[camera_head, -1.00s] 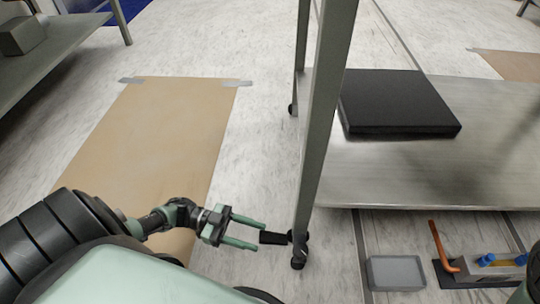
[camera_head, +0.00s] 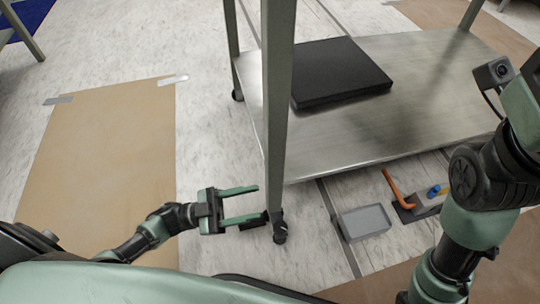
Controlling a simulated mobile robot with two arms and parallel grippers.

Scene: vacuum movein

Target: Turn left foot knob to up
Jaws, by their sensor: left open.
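The left foot knob is the small dark part at the base of the cart leg (camera_head: 280,120); a short black piece (camera_head: 254,220) sticks out to the left of the dark foot (camera_head: 279,230). My left gripper (camera_head: 249,204) is open, with two green fingers pointing right toward the leg. The lower finger's tip is close to the black piece; I cannot tell whether they touch. Nothing shows between the fingers. My right arm stands at the right side of the view, and its fingertips are not clearly visible.
The cart's metal shelf (camera_head: 420,115) holds a flat black slab (camera_head: 340,75). A grey tray (camera_head: 364,222) and a tool with an orange handle (camera_head: 391,187) lie on the floor beneath it. A brown taped sheet (camera_head: 105,160) lies on the open floor to the left.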

